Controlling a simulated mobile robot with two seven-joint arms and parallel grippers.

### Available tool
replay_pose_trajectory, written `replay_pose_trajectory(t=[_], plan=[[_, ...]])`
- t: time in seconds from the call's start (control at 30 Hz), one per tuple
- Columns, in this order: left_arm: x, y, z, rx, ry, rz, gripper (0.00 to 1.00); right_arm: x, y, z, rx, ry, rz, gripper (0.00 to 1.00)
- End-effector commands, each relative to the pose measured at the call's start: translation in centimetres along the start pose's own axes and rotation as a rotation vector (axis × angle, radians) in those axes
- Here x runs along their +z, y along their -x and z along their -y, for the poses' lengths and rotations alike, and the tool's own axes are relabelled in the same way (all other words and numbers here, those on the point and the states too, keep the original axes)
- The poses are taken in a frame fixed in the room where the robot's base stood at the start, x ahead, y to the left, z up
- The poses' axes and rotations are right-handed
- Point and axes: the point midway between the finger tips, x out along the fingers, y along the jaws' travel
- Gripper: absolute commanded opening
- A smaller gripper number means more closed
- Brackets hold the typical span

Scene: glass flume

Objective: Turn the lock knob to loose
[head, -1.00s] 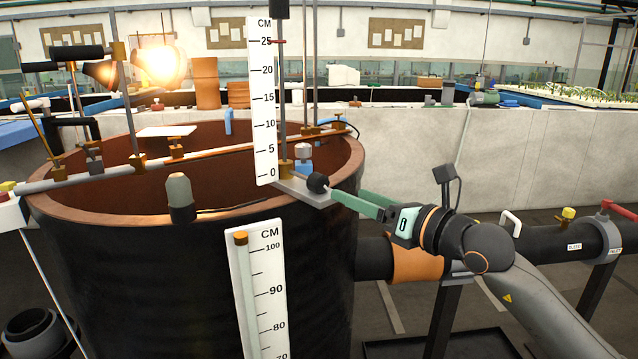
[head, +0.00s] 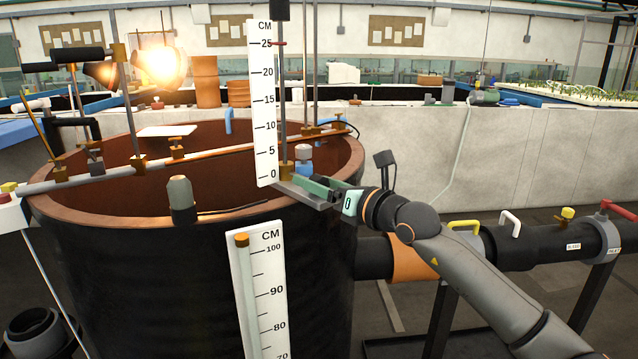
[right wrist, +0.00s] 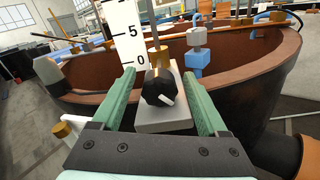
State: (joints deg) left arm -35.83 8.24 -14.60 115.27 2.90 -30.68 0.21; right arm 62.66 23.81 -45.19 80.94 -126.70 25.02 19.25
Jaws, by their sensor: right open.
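The lock knob (right wrist: 158,88) is black and round with a white pointer mark, which points to the lower right in the right wrist view. It sits on a grey bracket (right wrist: 165,119) at the foot of the upper white scale. My right gripper (right wrist: 160,74) is open, its green fingers either side of the knob, with a visible gap to each. In the head view the right gripper (head: 315,187) is at the bracket by the tank rim, and the knob is hidden behind its fingers. No loose or lock marking is readable. My left gripper is not in view.
The upper scale (head: 263,110) stands just left of the gripper. The dark tank (head: 150,270) with its copper-coloured rim lies below and left. A small blue-and-grey fitting (right wrist: 197,55) stands behind the knob. A black pipe (head: 520,247) with valves runs right.

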Motion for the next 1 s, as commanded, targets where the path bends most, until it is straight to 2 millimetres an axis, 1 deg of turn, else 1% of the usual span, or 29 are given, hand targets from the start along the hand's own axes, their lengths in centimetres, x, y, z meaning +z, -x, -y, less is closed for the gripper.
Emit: replay_pose_trajectory(t=[0.03,0.07,0.7,0.87,1.0], plan=[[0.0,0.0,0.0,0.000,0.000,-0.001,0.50,0.0,0.0,0.0,0.000,0.000,0.000,0.75],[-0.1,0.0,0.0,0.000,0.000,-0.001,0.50,0.0,0.0,0.0,0.000,0.000,0.000,0.72],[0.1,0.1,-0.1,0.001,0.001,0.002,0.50,0.0,0.0,0.0,-0.001,-0.001,-0.001,0.00],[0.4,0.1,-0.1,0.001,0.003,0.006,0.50,-0.1,0.0,0.0,-0.001,0.005,-0.001,0.00],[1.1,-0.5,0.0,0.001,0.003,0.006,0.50,-0.3,0.0,0.1,0.000,0.079,-0.001,0.00]])
